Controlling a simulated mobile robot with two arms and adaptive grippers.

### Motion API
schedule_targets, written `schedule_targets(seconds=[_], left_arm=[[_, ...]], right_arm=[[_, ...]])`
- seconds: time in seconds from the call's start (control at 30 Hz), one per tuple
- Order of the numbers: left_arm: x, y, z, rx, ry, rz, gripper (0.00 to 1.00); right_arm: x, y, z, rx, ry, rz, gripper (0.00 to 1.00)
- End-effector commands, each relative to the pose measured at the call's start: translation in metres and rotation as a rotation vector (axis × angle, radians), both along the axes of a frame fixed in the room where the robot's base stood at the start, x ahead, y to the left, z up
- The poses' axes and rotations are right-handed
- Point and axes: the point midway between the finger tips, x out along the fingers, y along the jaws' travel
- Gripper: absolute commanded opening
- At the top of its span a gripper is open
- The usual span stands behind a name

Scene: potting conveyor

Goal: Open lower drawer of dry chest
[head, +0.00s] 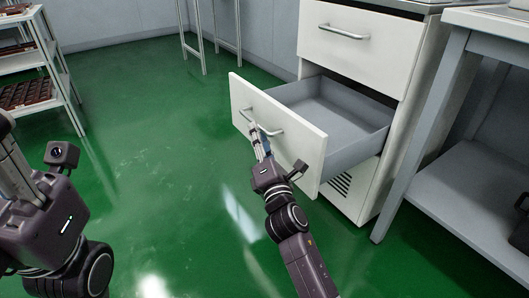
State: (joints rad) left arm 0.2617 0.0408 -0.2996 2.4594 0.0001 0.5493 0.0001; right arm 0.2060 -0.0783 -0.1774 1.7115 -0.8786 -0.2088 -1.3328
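The white dry chest (391,63) stands at the upper right. Its lower drawer (305,146) is pulled far out, and the grey inside shows empty. Its upper drawer (355,49) is closed.
A grey table (452,175) with a lower shelf stands close on the right of the chest. A white rack (64,70) with brown trays (27,94) is at the upper left. Thin-legged white stands (203,40) are at the back wall. Green floor (160,130) is clear in the middle.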

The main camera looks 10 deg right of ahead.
Motion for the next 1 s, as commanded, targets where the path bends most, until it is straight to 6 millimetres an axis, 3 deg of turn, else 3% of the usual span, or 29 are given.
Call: schedule_targets(seconds=[0.2, 0.4, 1.0], left_arm=[[0.0, 0.0, 0.0, 0.001, 0.0, 0.0, 0.4], [0.0, 0.0, 0.0, 0.001, 0.0, 0.0, 0.4], [0.0, 0.0, 0.0, 0.001, -0.001, 0.0, 0.4]], right_arm=[[-0.041, -0.001, -0.01, 0.001, 0.003, 0.0, 0.27], [-0.064, -0.001, -0.015, 0.002, 0.002, -0.001, 0.27], [-0.073, -0.001, -0.016, 0.002, 0.0, 0.0, 0.27]])
